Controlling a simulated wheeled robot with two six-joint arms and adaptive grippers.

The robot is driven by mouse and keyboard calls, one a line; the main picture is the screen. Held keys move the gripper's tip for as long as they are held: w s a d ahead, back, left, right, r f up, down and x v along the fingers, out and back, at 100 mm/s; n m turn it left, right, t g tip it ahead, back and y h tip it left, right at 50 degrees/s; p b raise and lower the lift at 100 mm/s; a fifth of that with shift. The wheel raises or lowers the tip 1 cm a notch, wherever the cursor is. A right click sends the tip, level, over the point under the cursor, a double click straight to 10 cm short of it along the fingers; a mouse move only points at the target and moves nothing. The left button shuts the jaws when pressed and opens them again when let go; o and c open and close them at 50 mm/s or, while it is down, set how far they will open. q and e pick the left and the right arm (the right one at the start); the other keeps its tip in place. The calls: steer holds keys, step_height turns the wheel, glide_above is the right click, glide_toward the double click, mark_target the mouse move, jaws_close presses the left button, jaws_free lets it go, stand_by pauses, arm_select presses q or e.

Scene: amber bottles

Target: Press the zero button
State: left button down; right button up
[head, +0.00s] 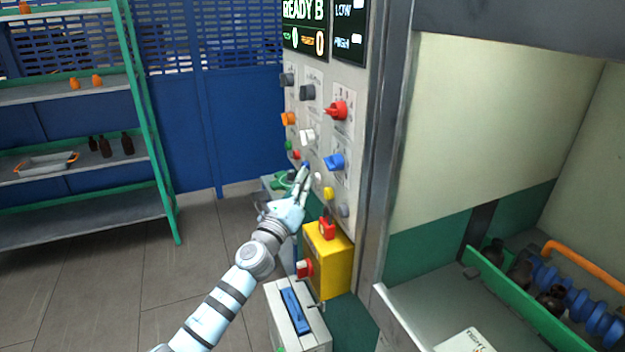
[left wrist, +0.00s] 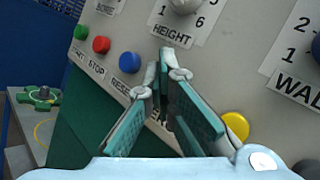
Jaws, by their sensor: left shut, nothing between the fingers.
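A slanting row of small buttons runs along the lower part of the grey control panel (head: 312,130). In the left wrist view it has a green button (left wrist: 81,32), a red one (left wrist: 101,44), a blue one (left wrist: 129,62) labelled RESET and a yellow one (left wrist: 236,126). A white button (head: 317,180) shows between blue and yellow in the head view; my fingers cover that spot in the left wrist view. I cannot read any zero label. My left gripper (head: 306,171) is shut and empty in front of the row, its tips (left wrist: 167,68) near the blue button; contact is unclear.
Knobs, including a red one (head: 337,111) and a blue one (head: 335,162), stick out above the row. A yellow box (head: 335,262) with a red part on top stands below. A metal post borders the panel's right. A green shelf rack (head: 165,200) stands left.

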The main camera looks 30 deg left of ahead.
arm_select(q)
steer(key=shift+s+a, duration=0.45)
steer(key=shift+s, duration=0.2)
steer(key=s+a+b, duration=0.1)
steer(key=s, duration=0.1)
steer(key=s+a+b, duration=0.1)
steer(key=s+b, duration=0.1)
steer(key=shift+a, duration=0.4)
stand_by(0.5)
